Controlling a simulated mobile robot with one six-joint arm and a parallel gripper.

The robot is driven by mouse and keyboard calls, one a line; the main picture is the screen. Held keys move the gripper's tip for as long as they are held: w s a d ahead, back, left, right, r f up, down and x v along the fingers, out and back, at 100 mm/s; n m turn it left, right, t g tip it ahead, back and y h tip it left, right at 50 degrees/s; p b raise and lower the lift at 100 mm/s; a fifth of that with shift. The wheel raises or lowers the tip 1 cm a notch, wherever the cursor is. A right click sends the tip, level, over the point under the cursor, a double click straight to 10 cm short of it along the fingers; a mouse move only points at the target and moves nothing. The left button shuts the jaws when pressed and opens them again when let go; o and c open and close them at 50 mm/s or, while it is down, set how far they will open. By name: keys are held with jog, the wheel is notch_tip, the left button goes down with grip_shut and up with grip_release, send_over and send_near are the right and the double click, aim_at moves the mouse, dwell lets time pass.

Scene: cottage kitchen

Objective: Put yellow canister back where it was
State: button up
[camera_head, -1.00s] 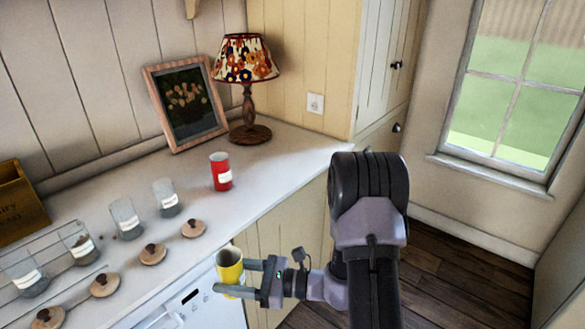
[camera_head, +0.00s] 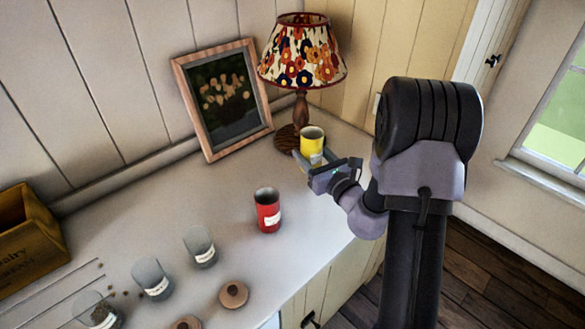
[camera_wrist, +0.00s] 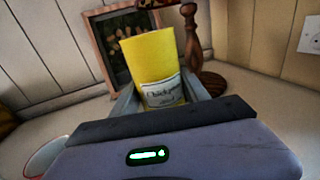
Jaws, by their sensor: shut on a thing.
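The yellow canister (camera_head: 312,141) has an open top and a white label. My gripper (camera_head: 312,160) is shut on it, with a finger on each side. It is upright or nearly so, over the counter just in front of the lamp base; I cannot tell whether it touches the counter. In the wrist view the canister (camera_wrist: 152,58) fills the middle, with its label (camera_wrist: 162,93) facing the camera. A red canister (camera_head: 267,211) stands on the counter, left of and nearer than my gripper.
The flowered lamp (camera_head: 302,52) stands right behind the canister, and a framed picture (camera_head: 178,75) leans on the wall to its left.

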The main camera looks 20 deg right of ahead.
notch_tip(320, 180, down, 10)
jog(key=b, duration=0.5)
jog(key=shift+s+f, duration=0.1)
jog(key=shift+r, duration=0.2)
jog(key=shift+f, duration=0.1)
jog(key=o, duration=1.6)
